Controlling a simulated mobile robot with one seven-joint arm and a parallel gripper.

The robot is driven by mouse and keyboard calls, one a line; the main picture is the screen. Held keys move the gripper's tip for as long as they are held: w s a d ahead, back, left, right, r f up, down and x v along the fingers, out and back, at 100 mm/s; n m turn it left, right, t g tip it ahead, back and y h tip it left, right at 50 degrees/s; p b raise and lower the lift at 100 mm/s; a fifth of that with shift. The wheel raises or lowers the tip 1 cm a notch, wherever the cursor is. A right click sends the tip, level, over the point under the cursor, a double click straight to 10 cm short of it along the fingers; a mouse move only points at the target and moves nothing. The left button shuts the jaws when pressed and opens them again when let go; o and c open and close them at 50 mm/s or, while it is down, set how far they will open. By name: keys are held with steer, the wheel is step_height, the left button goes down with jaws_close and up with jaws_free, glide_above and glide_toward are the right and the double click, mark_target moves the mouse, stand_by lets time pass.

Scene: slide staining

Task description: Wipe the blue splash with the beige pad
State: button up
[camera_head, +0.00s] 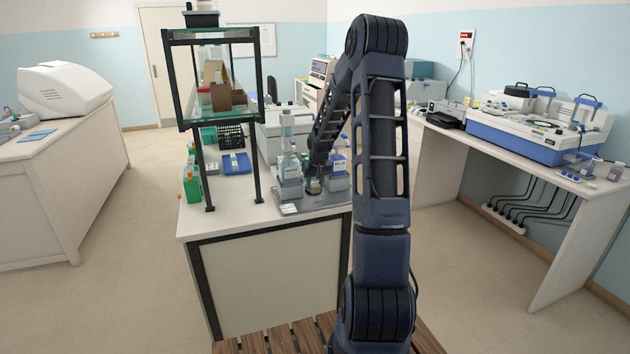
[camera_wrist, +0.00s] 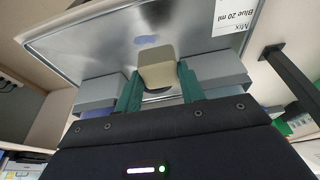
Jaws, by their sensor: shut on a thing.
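The beige pad (camera_wrist: 157,66) is between the green fingers of my gripper (camera_wrist: 160,84), which is shut on it. In the wrist view the blue splash (camera_wrist: 147,40) is a small patch on the shiny metal tray (camera_wrist: 90,38), just beyond the pad's far edge. Whether the pad touches the tray I cannot tell. In the head view my gripper (camera_head: 314,184) is low over the tray on the middle bench, between bottles. The pad and splash cannot be made out there.
Grey blocks (camera_wrist: 95,92) (camera_wrist: 218,70) stand close on both sides of my fingers. A white label (camera_wrist: 235,15) reading "Mix Blue 20 ml" lies on the tray. White-labelled bottles (camera_head: 289,168) stand beside my gripper. A dark-framed shelf (camera_head: 204,165) rises to the left.

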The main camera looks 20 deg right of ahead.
mark_target(315, 193)
step_height(315, 193, down, 5)
steer(key=shift+f, duration=0.1)
steer(key=shift+d+f, duration=0.2)
steer(key=shift+d, duration=0.85)
steer(key=shift+c, duration=0.4)
steer(key=shift+d, duration=0.25)
steer(key=shift+d+f, duration=0.1)
steer(key=shift+d, duration=0.7)
steer(key=shift+a, duration=2.2)
step_height(315, 193, up, 3)
steer(key=shift+d+f, duration=0.15)
steer(key=shift+f, duration=0.05)
steer(key=shift+r, duration=2.8)
